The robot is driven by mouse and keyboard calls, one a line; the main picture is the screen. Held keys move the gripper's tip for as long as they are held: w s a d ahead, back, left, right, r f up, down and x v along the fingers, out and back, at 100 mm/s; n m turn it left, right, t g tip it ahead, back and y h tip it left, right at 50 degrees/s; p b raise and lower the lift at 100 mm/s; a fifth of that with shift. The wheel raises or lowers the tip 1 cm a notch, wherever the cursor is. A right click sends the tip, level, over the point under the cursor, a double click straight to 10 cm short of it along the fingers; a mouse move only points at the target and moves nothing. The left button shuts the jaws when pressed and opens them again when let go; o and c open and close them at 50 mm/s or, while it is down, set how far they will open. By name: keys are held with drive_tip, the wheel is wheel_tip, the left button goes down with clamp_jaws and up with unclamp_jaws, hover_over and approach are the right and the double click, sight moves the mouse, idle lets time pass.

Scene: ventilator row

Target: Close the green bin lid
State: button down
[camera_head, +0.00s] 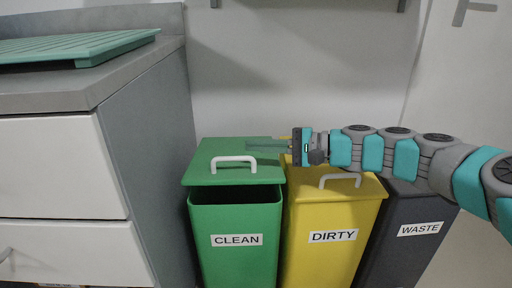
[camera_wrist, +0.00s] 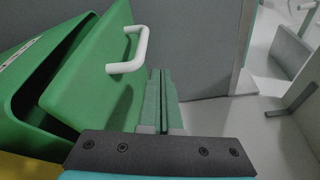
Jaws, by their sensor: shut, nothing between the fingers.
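The green bin (camera_head: 235,262), labelled CLEAN, stands at the left of the bin row. Its green lid (camera_head: 205,172) with a white handle (camera_head: 234,161) is tilted partly open; a gap shows between its front edge and the bin rim. In the wrist view, the lid (camera_wrist: 92,75) and its white handle (camera_wrist: 140,50) are at the left, with the bin's dark inside below the lid. My gripper (camera_head: 252,146) is shut and empty, reaching in from the right over the lid's back part. Its fingers (camera_wrist: 159,85) show beside the lid in the wrist view; contact is unclear.
A yellow bin (camera_head: 320,258) labelled DIRTY stands just right of the green one, under my arm. A dark grey bin (camera_head: 405,250) labelled WASTE is farther right. A grey-sided cabinet (camera_head: 160,150) stands close on the left, with a green ribbed tray (camera_head: 80,46) on top.

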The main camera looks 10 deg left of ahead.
drive_tip(key=shift+w+d+b, duration=0.3)
drive_tip(key=shift+w+d, duration=0.2)
drive_tip(key=shift+d, duration=0.25)
drive_tip(key=d, duration=0.2)
drive_tip(key=d+f, duration=0.1)
drive_tip(key=d, duration=0.2)
drive_tip(key=d+f, duration=0.1)
drive_tip(key=d, duration=0.2)
drive_tip(key=shift+f, duration=0.15)
drive_tip(key=shift+s, duration=0.1)
drive_tip(key=s+a+n+g+h+p, duration=0.25)
drive_tip(key=s+n+h+p, duration=0.35)
drive_tip(key=s, duration=1)
drive_tip(key=s+d+f+h+p, duration=0.1)
drive_tip(key=s+d+f+h, duration=0.1)
drive_tip(key=s+d, duration=0.3)
drive_tip(key=s+d+f+h+p, duration=0.2)
drive_tip(key=s+d+h, duration=0.3)
drive_tip(key=d, duration=0.3)
drive_tip(key=s+d+f+m+h+p, duration=0.1)
drive_tip(key=s+d+f+h, duration=0.1)
drive_tip(key=s+d, duration=0.4)
drive_tip(key=shift+s+d+f+h, duration=0.2)
drive_tip(key=shift+s+f+h, duration=0.1)
drive_tip(key=shift+s+h, duration=0.45)
drive_tip(key=shift+w, duration=0.1)
